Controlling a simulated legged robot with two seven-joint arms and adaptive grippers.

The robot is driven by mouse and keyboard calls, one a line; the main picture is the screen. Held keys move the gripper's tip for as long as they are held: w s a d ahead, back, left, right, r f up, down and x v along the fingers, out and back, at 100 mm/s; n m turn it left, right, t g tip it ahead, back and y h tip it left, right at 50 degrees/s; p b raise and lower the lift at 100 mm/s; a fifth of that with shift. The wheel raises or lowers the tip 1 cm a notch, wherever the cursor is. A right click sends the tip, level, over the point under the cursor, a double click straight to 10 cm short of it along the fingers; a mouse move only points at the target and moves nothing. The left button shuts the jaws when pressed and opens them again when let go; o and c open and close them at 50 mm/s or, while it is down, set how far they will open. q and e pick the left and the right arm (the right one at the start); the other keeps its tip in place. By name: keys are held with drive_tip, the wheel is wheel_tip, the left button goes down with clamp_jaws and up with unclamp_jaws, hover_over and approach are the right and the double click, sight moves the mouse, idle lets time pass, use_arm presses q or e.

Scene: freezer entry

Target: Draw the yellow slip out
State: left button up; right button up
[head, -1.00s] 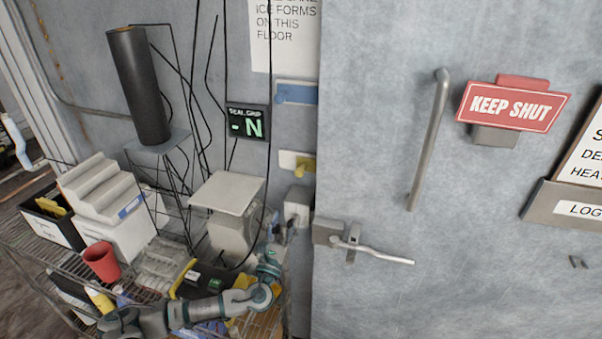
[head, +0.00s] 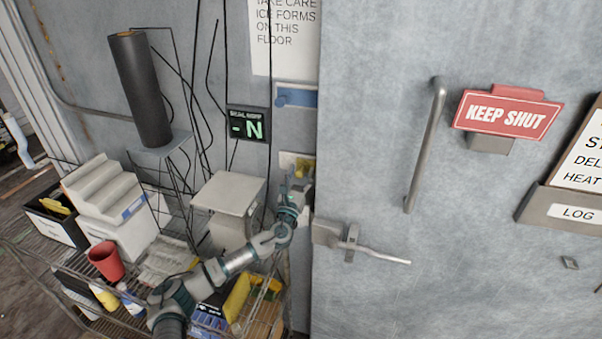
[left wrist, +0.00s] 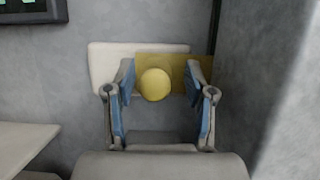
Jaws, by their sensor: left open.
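The yellow slip (left wrist: 173,63) is on the grey wall in the left wrist view, in front of a white plate (left wrist: 103,70). A round yellow knob (left wrist: 155,85) stands out from it. My left gripper (left wrist: 160,80) is open, its two blue-padded fingers to the left and right of the knob; I cannot tell whether they touch it. In the head view the left gripper (head: 297,172) is up at the white plate (head: 287,160) and partly hides the yellow slip (head: 306,165). My right gripper is not in view.
The grey door with its lever handle (head: 372,253) and upright pull bar (head: 425,145) is close on the right. A similar blue slip (head: 297,97) is above. A grey box (head: 230,193) and wire shelf with a red cup (head: 106,262) stand left.

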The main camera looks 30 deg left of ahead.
use_arm(q)
drive_tip(key=shift+a, duration=0.15)
drive_tip(key=shift+a+f, duration=0.1)
drive_tip(key=shift+a, duration=0.25)
drive_tip(key=c, duration=0.7)
clamp_jaws()
drive_tip(key=shift+d, duration=0.15)
drive_tip(key=a, duration=0.2)
drive_tip(key=s+a+b, duration=0.1)
drive_tip(key=shift+a+b, duration=0.3)
drive_tip(key=shift+a, duration=0.45)
drive_tip(key=shift+s+a, duration=0.1)
drive_tip(key=shift+a, duration=0.35)
drive_tip(key=o, duration=0.6)
unclamp_jaws()
drive_tip(key=shift+o, duration=0.5)
drive_tip(key=shift+d, duration=0.35)
